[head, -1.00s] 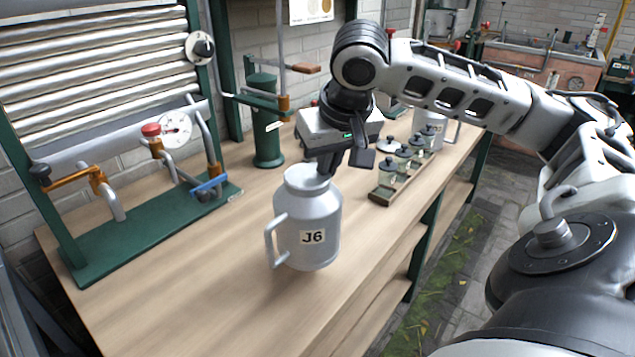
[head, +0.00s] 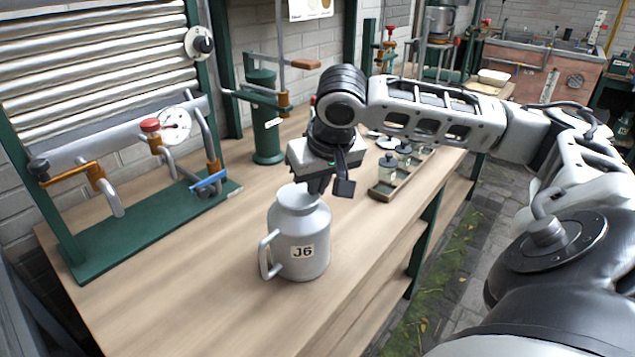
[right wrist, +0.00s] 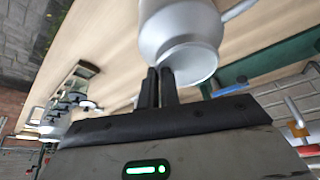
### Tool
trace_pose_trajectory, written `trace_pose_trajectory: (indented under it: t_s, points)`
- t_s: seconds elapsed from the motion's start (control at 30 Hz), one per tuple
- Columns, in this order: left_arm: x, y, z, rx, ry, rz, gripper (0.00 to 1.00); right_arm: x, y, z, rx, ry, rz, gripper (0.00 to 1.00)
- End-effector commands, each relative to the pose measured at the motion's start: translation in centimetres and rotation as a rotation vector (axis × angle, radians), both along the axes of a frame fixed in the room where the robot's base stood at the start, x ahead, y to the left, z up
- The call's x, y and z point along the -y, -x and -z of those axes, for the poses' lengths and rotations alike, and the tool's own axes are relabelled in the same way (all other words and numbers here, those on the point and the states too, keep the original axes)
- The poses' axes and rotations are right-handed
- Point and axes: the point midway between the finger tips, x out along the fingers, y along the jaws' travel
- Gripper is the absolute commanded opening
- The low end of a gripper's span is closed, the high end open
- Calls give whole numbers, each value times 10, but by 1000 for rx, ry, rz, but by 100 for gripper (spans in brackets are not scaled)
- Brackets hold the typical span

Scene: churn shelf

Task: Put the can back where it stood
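The can (head: 312,225) is a grey metal jug with a side handle and a J6 label, upright over the front part of the wooden bench (head: 180,290). I cannot tell whether its base touches the bench. My right gripper (head: 319,186) is at the back right of its mouth, fingers pointing down. In the right wrist view the two fingers (right wrist: 159,82) are close together at the rim of the can (right wrist: 185,35), and it appears pinched between them. The fingertips are partly hidden by the rim. My left gripper is not in view.
A wooden tray (head: 383,197) with several small lidded jars lies to the right behind the can. A green-based pipe stand (head: 150,235) is at the left. A green pump post (head: 266,145) stands at the back. The bench's left front is clear.

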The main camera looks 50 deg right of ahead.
Motion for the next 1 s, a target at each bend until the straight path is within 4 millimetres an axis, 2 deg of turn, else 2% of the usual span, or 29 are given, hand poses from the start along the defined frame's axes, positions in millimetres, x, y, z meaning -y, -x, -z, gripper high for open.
trace_pose_trajectory:
  t_s: [0.03, 0.1, 0.47, 0.57, 0.8, 1.0]
  points:
    - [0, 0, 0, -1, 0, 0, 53, 0, 0, 1, -1, 1, 0, 12]
    - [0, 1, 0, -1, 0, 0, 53, 0, 0, 0, -1, 1, 0, 25]
    - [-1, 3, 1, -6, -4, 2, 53, 0, 1, -6, 0, 0, 0, 25]
    - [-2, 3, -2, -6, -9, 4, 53, -2, 5, -20, 3, 0, 1, 25]
    - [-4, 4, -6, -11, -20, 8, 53, -10, 23, -69, 4, 0, 1, 25]
    - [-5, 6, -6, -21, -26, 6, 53, -15, 36, -101, 1, -1, 0, 25]
